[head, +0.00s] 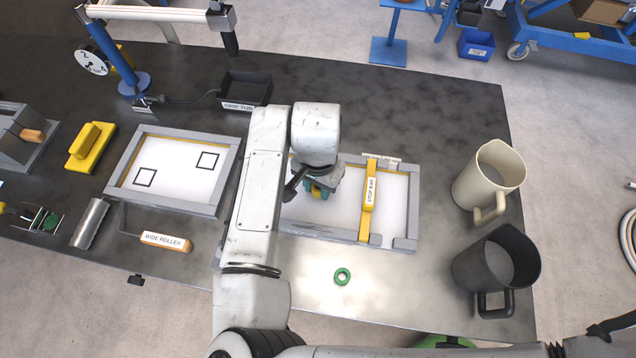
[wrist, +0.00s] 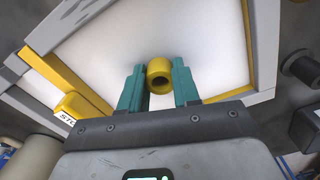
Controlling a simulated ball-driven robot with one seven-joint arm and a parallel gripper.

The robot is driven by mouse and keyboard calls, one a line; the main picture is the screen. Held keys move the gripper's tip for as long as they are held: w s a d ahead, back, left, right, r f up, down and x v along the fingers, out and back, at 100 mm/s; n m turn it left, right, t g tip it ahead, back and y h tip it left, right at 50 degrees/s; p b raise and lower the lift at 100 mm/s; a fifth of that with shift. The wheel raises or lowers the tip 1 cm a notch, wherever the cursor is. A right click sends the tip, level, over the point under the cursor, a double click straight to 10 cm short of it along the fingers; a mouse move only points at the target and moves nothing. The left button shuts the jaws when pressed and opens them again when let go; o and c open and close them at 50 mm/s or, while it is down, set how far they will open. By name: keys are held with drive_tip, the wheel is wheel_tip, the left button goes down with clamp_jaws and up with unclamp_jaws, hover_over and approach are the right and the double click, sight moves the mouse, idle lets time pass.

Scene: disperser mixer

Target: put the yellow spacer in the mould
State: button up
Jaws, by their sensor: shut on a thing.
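My gripper (head: 318,190) is shut on the yellow spacer, a short hollow ring that shows clearly between the teal fingertips in the wrist view (wrist: 160,66). The gripper hangs over the mould with the stop bar, a grey frame (head: 330,236) with a white floor. In the wrist view its white floor (wrist: 205,35) lies behind the spacer. The yellow stop bar (head: 370,192) crosses this mould to the right of the gripper. Whether the spacer touches the floor I cannot tell. My arm hides the mould's left part.
A second grey frame (head: 178,206) with two marked squares lies left. A green ring (head: 342,276) lies on the dark table in front. A cream jug (head: 485,180) and a dark jug (head: 490,262) stand right. A wide roller (head: 166,241) lies front left.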

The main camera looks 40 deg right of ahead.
drive_tip(key=shift+f, duration=0.1)
drive_tip(key=o, duration=1)
wheel_tip(320, 180, up, 12)
drive_tip(key=shift+r, duration=0.15)
